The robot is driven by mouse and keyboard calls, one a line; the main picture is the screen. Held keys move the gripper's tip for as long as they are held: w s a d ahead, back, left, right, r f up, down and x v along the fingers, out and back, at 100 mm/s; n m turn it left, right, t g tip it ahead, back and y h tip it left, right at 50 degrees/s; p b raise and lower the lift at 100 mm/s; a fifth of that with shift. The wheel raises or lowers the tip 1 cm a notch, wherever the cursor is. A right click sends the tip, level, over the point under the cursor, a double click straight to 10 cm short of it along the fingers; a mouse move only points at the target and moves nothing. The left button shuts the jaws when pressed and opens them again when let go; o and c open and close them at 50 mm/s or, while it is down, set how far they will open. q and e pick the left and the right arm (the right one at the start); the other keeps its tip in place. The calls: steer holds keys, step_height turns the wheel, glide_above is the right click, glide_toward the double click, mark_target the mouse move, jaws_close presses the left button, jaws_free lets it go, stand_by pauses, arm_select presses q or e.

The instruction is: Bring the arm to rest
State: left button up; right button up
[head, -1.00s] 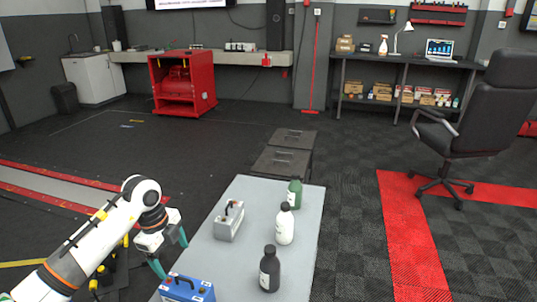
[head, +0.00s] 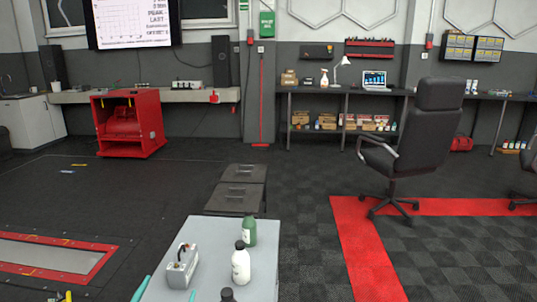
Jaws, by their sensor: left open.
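My left gripper (head: 166,291) shows only as two teal fingertips at the bottom edge. They stand apart, one beside the left edge of the grey table (head: 207,232) and one in front of the table top. The gripper is open, and nothing shows between the tips. The rest of the left arm is out of view below. A grey metal-cased block (head: 182,267) sits on the table just beyond the tips. My right gripper is not in view.
A green bottle (head: 249,231), a white bottle (head: 241,264) and a dark bottle (head: 227,295) stand on the table. Dark drawer cabinets (head: 238,190) stand behind it. An office chair (head: 415,145) is at right. Open floor lies left of the table.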

arm_select(q)
steer(key=s+a+f+n+g+y, duration=0.4)
steer(key=s+f+g, duration=0.45)
steer(key=f, duration=0.45)
steer(key=s+d+f+m+g+h, duration=0.15)
steer(key=s+f+g, duration=0.25)
steer(key=s, duration=0.4)
steer(key=s+d+f+g+h, duration=0.1)
steer(key=s+d+f+g, duration=0.2)
steer(key=s, duration=0.6)
step_height(320, 180, down, 22)
steer(key=g+p, duration=0.2)
steer(key=p, duration=0.2)
steer(key=s+a+f+g+p, duration=0.1)
steer(key=s+a+f+p, duration=0.1)
steer(key=s+f, duration=1.1)
steer(key=s+a, duration=0.1)
steer(key=s, duration=0.2)
steer(key=shift+a+p, duration=0.3)
steer(key=shift+p, duration=0.1)
